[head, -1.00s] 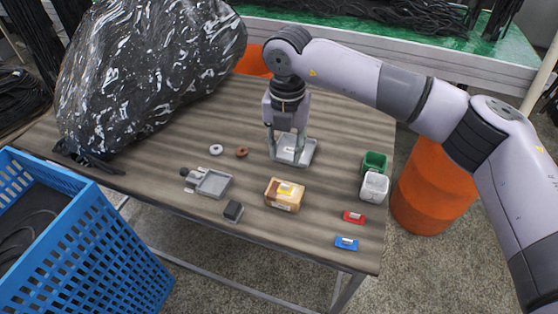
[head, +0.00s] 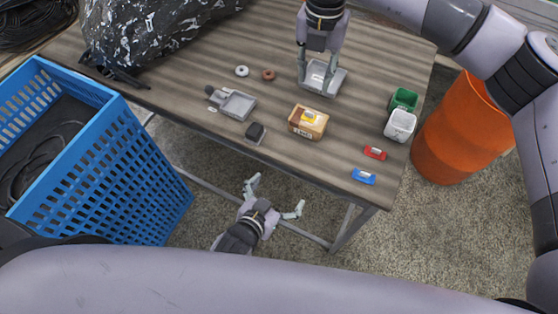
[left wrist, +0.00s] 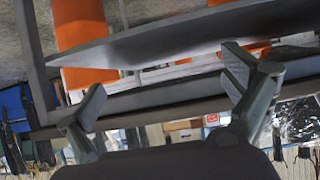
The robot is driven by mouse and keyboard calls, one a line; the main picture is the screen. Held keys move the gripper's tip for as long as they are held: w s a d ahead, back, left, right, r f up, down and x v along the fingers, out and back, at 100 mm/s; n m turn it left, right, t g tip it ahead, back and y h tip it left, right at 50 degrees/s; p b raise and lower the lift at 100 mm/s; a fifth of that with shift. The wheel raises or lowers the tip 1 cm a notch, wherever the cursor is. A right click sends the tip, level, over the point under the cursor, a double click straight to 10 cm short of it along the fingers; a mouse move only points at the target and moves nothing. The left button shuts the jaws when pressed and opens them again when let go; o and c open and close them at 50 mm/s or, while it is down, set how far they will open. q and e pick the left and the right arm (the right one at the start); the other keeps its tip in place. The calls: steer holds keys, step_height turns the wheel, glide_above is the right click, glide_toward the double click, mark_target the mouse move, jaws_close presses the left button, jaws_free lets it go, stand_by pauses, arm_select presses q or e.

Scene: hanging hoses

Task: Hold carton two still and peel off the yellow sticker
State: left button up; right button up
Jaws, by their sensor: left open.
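A small brown carton (head: 318,131) stands on the table near its front edge. A yellow sticker (head: 311,116) with a pale patch lies on its top; a white label is on its front side. I cannot read its number clearly. My left gripper (head: 275,195) is open and empty, below and in front of the table edge. Its spread fingers also show in the left wrist view (left wrist: 165,88), with nothing between them. My right gripper (head: 315,80) is behind the carton, fingers apart and pointing down at a grey tray (head: 338,82). Whether its fingertips touch the tray is unclear.
The table's front edge (head: 345,186) lies between my left gripper and the carton. A dark block (head: 255,131), grey dish (head: 238,106), red piece (head: 375,153), blue piece (head: 363,176), green bin (head: 404,99) and white bin (head: 400,124) surround it. A blue crate (head: 110,165) stands left.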

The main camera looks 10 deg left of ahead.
mark_target(304, 128)
arm_select(q)
step_height(304, 128, up, 13)
steer(key=w+t, duration=0.1)
steer(key=t, duration=0.2)
steer(key=shift+n, duration=0.3)
steer(key=x, duration=1.7)
steer(key=shift+w+d+r, duration=0.1)
steer(key=shift+w+d, duration=0.1)
steer(key=shift+d, duration=0.1)
steer(key=shift+c, duration=0.4)
